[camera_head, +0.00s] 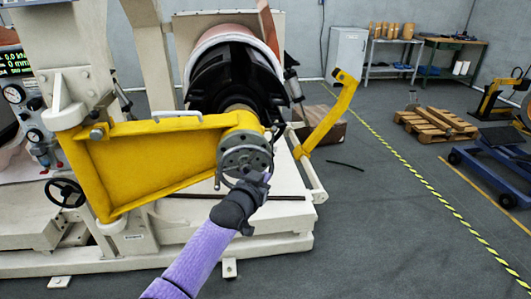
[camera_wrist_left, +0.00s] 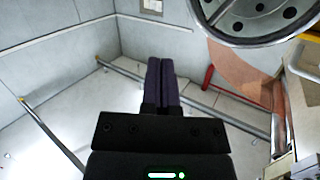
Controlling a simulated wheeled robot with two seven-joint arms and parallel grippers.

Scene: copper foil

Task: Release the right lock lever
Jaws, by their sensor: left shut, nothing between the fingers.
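A large yellow swing arm (camera_head: 150,158) reaches across the machine's front and ends in a round grey hub (camera_head: 245,157) with holes. In the left wrist view a round metal disc with dark holes (camera_wrist_left: 207,30) fills the top right. A cranked yellow lever (camera_head: 325,122) stands tilted right of the drum; I cannot tell whether it is the right lock lever. My left gripper (camera_head: 262,182) is at the hub's lower right edge; contact is unclear. In the left wrist view its fingers (camera_wrist_left: 162,84) are shut together and empty. My right gripper is out of view.
A black drum core with a copper-coloured roll (camera_head: 235,35) sits behind the hub. A white base frame (camera_head: 280,215) lies below. A wooden pallet (camera_head: 437,123) and a blue cart (camera_head: 490,170) stand at the right. The floor between is mostly clear.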

